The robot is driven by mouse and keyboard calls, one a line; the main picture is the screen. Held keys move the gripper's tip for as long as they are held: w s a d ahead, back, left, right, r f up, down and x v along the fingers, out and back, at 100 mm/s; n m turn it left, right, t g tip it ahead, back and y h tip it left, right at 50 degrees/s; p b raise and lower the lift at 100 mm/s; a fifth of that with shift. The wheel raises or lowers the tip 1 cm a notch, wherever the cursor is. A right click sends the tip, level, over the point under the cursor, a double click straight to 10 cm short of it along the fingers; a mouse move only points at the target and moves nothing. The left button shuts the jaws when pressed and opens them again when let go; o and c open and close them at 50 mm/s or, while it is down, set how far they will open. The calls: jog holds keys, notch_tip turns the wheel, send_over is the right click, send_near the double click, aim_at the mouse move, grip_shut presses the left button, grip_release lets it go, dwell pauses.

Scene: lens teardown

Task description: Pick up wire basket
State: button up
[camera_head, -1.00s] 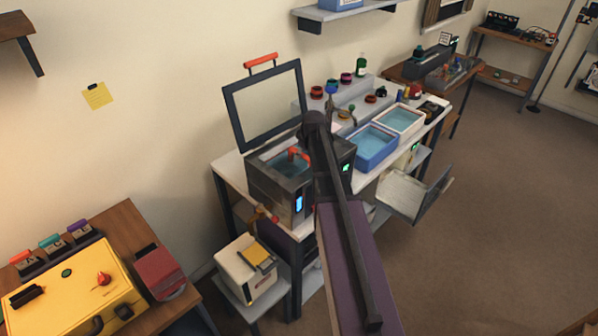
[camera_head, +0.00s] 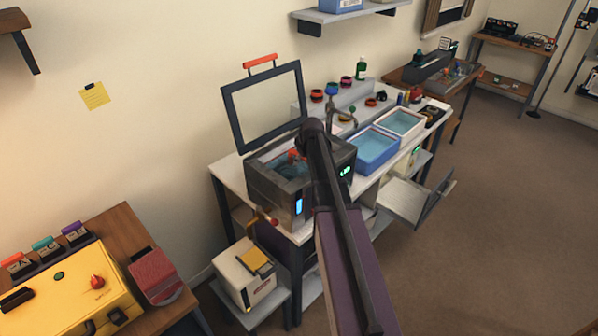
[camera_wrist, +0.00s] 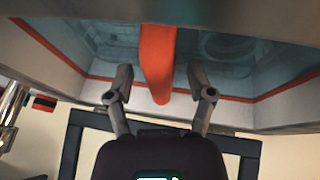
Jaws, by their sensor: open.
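The wire basket sits in the open metal bath (camera_head: 284,193), in bluish liquid. Its orange handle (camera_head: 295,156) sticks up near the bath's rim, partly behind my arm. In the wrist view the handle (camera_wrist: 157,50) is a broad orange bar reaching between the fingers. The basket's wire body is submerged and only faint there. My gripper (camera_wrist: 160,78) is open, one finger on each side of the handle, with a visible space on both sides. In the head view my arm hides the fingers.
The bath's raised lid (camera_head: 263,105) stands behind it. A blue tray (camera_head: 374,152) and a white tray (camera_head: 402,124) of liquid are to the right. A white box (camera_head: 246,277) stands lower left, and a yellow case (camera_head: 62,298) is on the left table.

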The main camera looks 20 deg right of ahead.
grip_shut()
jog(key=shift+r, duration=0.15)
notch_tip(320, 180, up, 10)
jog(key=p, duration=1)
dwell(0.8)
